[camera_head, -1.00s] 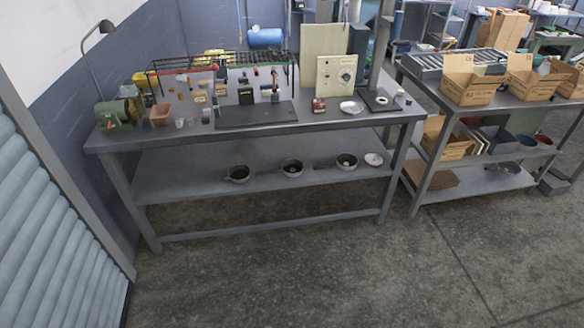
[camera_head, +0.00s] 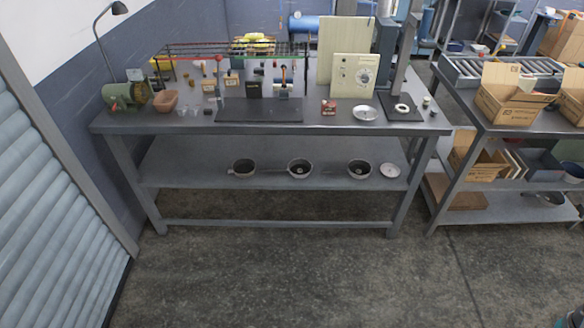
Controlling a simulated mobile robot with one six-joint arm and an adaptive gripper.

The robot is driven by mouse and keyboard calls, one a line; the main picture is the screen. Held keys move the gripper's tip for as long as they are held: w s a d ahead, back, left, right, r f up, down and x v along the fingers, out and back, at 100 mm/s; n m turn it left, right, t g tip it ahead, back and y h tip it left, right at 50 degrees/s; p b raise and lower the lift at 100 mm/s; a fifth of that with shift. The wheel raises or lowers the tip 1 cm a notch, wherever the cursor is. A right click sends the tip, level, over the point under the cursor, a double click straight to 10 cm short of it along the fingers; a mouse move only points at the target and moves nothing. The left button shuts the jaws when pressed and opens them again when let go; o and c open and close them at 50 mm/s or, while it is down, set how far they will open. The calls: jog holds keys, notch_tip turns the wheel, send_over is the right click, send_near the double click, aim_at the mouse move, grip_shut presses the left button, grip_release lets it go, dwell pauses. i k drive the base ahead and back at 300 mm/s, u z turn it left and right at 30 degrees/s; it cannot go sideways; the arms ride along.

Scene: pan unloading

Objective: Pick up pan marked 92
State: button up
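Three small round pans stand in a row on the lower shelf (camera_head: 200,163) of the workbench: a left pan (camera_head: 243,168), a middle pan (camera_head: 299,169) and a right pan (camera_head: 359,170). Each has a light rim and a dark inside. A flat pale lid or plate (camera_head: 390,170) lies beside the right pan. A similar round metal piece (camera_head: 366,114) lies on the bench top. No number can be read on any pan at this size. My gripper is not in this view.
The bench top (camera_head: 140,122) above the shelf holds tools, a green machine (camera_head: 126,96) and a wire rack. A second bench with cardboard boxes (camera_head: 510,93) stands to the right. A ribbed shutter (camera_head: 55,220) is at left. The floor (camera_head: 280,280) in front is clear.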

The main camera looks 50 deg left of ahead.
aim_at(298, 169)
jog(key=u, duration=0.25)
jog(key=i, duration=0.75)
jog(key=u, duration=0.75)
jog(key=i, duration=0.5)
jog(key=u, duration=0.85)
jog(key=i, duration=0.65)
jog(key=u, duration=0.4)
jog(key=k, duration=0.9)
jog(key=u, duration=0.15)
